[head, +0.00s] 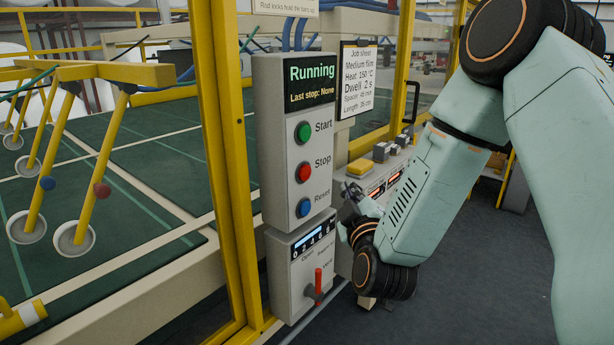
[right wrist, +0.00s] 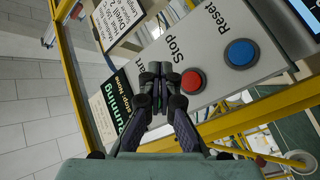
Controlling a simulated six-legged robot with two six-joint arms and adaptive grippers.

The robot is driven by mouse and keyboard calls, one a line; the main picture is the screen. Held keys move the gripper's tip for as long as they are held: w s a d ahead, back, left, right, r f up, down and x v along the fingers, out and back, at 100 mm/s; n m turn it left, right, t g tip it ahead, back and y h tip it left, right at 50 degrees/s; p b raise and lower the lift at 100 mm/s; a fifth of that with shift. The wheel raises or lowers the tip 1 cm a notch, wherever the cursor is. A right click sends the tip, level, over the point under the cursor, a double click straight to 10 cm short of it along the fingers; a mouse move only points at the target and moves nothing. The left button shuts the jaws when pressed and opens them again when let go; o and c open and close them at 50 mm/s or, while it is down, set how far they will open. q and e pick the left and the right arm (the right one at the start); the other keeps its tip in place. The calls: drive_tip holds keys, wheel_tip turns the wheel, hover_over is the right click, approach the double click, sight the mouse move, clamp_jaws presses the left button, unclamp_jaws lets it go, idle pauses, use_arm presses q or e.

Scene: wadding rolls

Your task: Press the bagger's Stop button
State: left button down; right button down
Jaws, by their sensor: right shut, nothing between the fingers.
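The bagger's grey control box (head: 270,130) has a green Start button (head: 303,132), a red Stop button (head: 306,170) and a blue Reset button (head: 304,208). Its display (head: 312,82) reads "Running" and "Last stop: None". My right gripper (head: 357,192) is right of the box, at about the height between Stop and Reset. In the right wrist view its shut, empty fingers (right wrist: 158,82) appear just left of the red Stop button (right wrist: 192,82), with the blue Reset button (right wrist: 240,53) further right. The fingers hide the Start button there. A gap to the panel is hard to judge. My left gripper is out of view.
A lower box with a red lever (head: 318,283) hangs under the control box. A yellow frame post (head: 222,150) stands left of it. A job sheet (head: 358,78) hangs behind, above a small console (head: 375,170) with displays. Dark floor lies at right.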

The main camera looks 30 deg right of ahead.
sight(311, 171)
drive_tip(key=w+a+b, duration=0.2)
drive_tip(key=w+a, duration=0.1)
drive_tip(key=w, duration=0.4)
drive_tip(key=shift+w, duration=0.15)
drive_tip(key=shift+w+a, duration=0.15)
idle(1.3)
drive_tip(key=shift+w+a, duration=0.1)
drive_tip(key=shift+w, duration=0.1)
drive_tip(key=shift+w+a, duration=0.15)
drive_tip(key=shift+w, duration=0.3)
idle(0.9)
drive_tip(key=shift+s, duration=0.1)
drive_tip(key=shift+s+d+p, duration=0.3)
drive_tip(key=shift+s+d, duration=0.05)
drive_tip(key=shift+s, duration=0.4)
drive_tip(key=shift+s+d+p, duration=0.25)
drive_tip(key=shift+s+d, duration=0.05)
drive_tip(key=shift+s, duration=0.45)
drive_tip(key=shift+s+d+p, duration=0.3)
drive_tip(key=shift+s, duration=0.5)
drive_tip(key=shift+s+d+p, duration=0.25)
drive_tip(key=shift+s+d, duration=0.05)
drive_tip(key=shift+s, duration=0.45)
